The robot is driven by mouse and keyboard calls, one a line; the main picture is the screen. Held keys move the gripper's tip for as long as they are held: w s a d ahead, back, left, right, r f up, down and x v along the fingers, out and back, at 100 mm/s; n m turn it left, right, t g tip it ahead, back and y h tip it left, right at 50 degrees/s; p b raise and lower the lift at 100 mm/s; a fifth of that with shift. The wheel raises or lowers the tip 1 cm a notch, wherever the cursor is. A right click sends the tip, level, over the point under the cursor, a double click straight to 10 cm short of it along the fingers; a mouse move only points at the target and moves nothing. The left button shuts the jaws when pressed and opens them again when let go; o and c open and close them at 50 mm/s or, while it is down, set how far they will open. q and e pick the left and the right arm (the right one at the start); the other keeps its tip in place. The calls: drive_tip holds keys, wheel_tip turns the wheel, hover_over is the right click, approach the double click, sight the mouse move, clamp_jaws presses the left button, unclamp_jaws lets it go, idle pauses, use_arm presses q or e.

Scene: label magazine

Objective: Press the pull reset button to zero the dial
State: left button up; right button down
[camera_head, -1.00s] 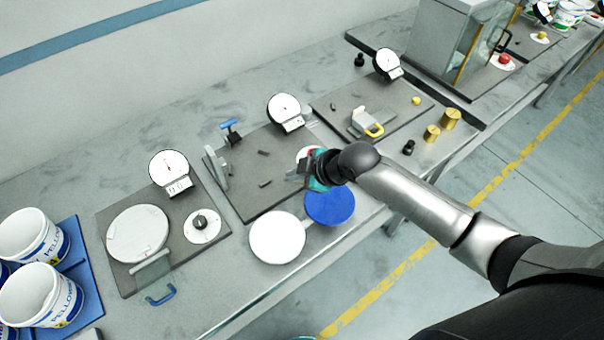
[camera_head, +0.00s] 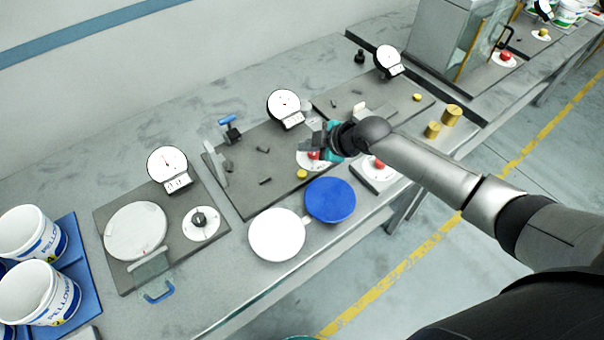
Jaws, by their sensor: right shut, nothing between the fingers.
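The middle grey plate (camera_head: 240,193) bears a round white dial (camera_head: 284,104), whose needle is too small to read. On its front right are a red button (camera_head: 313,156) on a white disc and a small yellow button (camera_head: 301,174). I cannot tell which one is the pull reset. My right gripper (camera_head: 314,141) is shut and empty, just behind the red button and partly covering it. The yellow button is clear of it. I cannot tell whether the gripper touches anything. My left gripper is not in view.
A white disc (camera_head: 276,234) and a blue disc (camera_head: 330,201) lie in front of the plate. A left dial (camera_head: 167,169) and a right dial (camera_head: 388,59) stand on neighbouring plates.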

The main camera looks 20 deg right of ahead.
drive_tip(key=b, duration=0.6)
approach(299, 170)
drive_tip(key=shift+w+r+x, duration=0.15)
drive_tip(key=shift+x, duration=0.75)
drive_tip(key=shift+w+r+x, duration=0.15)
drive_tip(key=shift+x, duration=0.7)
drive_tip(key=shift+w+r+x, duration=0.15)
drive_tip(key=shift+x, duration=0.75)
drive_tip(key=shift+a, duration=0.2)
drive_tip(key=shift+f+b, duration=0.4)
drive_tip(key=shift+b, duration=0.05)
drive_tip(key=shift+f+b, duration=0.45)
drive_tip(key=shift+f, duration=0.1)
drive_tip(key=shift+r+p, duration=0.9)
drive_tip(key=shift+r, duration=0.05)
wheel_tip(299, 170, up, 5)
drive_tip(key=p, duration=0.4)
